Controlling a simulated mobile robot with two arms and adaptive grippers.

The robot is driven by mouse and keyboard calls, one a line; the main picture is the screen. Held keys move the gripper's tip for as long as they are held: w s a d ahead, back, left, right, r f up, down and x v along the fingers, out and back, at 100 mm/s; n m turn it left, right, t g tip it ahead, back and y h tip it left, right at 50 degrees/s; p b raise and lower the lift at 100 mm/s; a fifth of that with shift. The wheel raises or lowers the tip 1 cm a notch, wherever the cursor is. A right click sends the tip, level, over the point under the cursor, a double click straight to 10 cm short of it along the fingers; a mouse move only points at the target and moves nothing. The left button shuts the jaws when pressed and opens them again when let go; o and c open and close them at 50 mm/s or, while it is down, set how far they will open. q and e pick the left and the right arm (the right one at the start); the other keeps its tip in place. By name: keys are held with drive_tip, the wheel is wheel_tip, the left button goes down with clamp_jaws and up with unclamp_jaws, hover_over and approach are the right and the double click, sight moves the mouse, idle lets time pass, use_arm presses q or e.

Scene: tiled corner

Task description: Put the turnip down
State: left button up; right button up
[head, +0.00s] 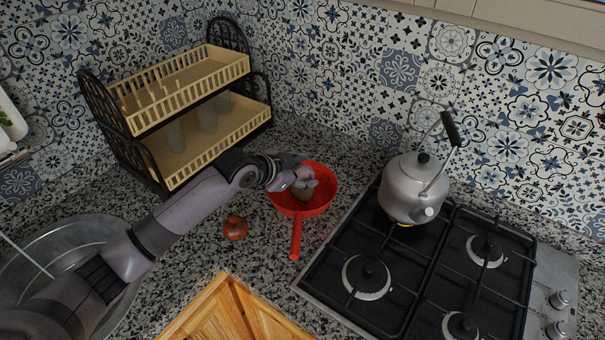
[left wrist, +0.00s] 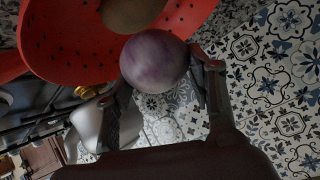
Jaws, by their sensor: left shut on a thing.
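The turnip (left wrist: 154,61) is round and purple, between the two fingers of my left gripper (left wrist: 160,85) in the left wrist view. My left gripper is shut on it. In the head view my left gripper (head: 303,184) is over the red colander (head: 318,205), and I cannot pick out the turnip clearly there. The perforated red colander (left wrist: 70,45) also shows close by in the left wrist view. A brownish round thing (left wrist: 132,10) shows at the colander, partly cut off by the frame. My right gripper is not in view.
A red round vegetable (head: 235,228) lies on the speckled counter left of the colander handle. A gas stove (head: 395,275) with a grey kettle (head: 410,190) stands right. A two-tier dish rack (head: 190,155) stands behind my left arm. A metal sink (head: 75,240) is at left.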

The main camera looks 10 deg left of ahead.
use_arm(q)
drive_tip(key=shift+f, duration=0.75)
drive_tip(key=shift+f, duration=0.15)
drive_tip(key=o, duration=1.4)
drive_tip(key=shift+c, duration=0.2)
